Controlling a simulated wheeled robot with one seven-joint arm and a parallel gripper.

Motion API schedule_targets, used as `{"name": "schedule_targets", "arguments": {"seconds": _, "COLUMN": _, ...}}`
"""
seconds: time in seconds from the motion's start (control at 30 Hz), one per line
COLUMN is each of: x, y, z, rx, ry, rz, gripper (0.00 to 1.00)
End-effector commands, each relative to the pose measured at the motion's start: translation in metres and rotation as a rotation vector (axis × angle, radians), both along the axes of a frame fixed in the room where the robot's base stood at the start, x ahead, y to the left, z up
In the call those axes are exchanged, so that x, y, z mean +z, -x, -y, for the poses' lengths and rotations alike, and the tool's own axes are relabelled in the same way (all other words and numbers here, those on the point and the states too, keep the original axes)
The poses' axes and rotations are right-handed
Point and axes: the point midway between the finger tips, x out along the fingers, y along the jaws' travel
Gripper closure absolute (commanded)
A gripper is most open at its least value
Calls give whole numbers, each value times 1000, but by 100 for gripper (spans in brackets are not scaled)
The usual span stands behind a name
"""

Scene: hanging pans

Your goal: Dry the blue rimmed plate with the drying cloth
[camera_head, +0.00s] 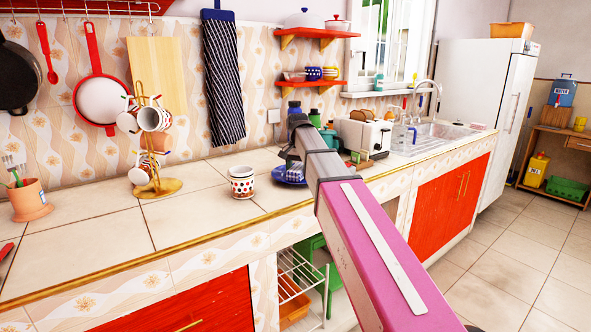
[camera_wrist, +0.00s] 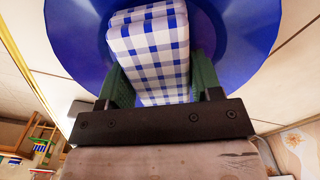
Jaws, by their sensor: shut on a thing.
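The blue rimmed plate (camera_wrist: 245,50) lies on the tiled counter and fills the top of the wrist view. In the head view a part of the blue plate (camera_head: 287,175) shows at the left of my arm. The drying cloth (camera_wrist: 150,45), checked blue and white and folded, is between the green fingers of my gripper (camera_wrist: 160,82). The cloth lies over the middle of the plate; whether it touches the plate I cannot tell. In the head view my gripper (camera_head: 292,155) is partly hidden behind my own arm.
A dotted cup (camera_head: 242,182) stands left of the plate. A mug tree (camera_head: 153,150) stands further left. A toaster (camera_head: 364,135) and the sink (camera_head: 430,138) are to the right. The counter (camera_head: 100,233) is clear at the front left. A striped towel hangs on the wall.

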Motion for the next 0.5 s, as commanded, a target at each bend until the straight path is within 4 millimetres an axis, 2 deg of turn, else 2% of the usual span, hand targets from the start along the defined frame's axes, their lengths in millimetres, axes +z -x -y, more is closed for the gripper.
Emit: {"name": "schedule_targets", "arguments": {"seconds": 0.5, "x": 3, "y": 7, "z": 15, "rx": -1, "ry": 1, "rz": -2, "gripper": 60}}
